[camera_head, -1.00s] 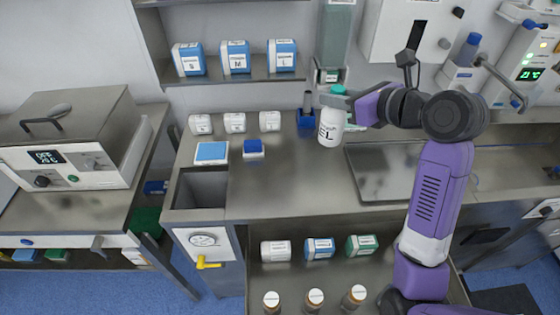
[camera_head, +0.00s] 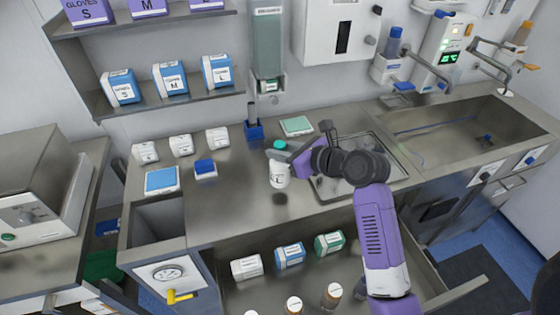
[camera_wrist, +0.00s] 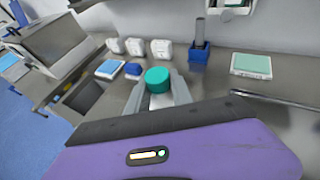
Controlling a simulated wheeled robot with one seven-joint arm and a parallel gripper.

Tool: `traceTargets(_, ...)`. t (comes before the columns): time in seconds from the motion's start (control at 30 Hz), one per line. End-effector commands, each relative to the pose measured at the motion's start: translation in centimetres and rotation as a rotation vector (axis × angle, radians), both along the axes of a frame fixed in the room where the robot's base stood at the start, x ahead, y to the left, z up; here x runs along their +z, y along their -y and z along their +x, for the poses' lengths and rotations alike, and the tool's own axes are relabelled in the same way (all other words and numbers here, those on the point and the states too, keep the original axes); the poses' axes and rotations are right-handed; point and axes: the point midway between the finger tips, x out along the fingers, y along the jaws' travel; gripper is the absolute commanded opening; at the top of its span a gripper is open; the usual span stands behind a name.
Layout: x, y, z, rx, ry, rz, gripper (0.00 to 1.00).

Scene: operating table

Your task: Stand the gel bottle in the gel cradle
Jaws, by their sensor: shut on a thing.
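The gel bottle (camera_head: 279,176) is white with dark lettering and a teal cap, and it hangs roughly upright over the middle of the steel counter. A dark shadow on the counter lies below it. My gripper (camera_head: 282,158) is shut on the bottle just under its cap. I cannot tell for sure which thing is the gel cradle.
White boxes (camera_head: 181,145) line the counter's back left, beside a light blue pad (camera_head: 161,180). A pale green pad (camera_head: 296,126) lies at the back. A steel tray (camera_head: 372,172) is right of the bottle, partly behind my arm. The counter's front middle (camera_head: 235,210) is clear.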

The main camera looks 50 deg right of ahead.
Motion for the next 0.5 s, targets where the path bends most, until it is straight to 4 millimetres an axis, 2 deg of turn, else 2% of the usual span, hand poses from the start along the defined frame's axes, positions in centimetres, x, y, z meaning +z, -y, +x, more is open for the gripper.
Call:
traceTargets(0.3,-3.9,0.0,0.0,0.0,-0.001,0.001,0.0)
traceTargets(0.5,-4.1,0.0,0.0,-0.001,0.001,-0.001,0.0)
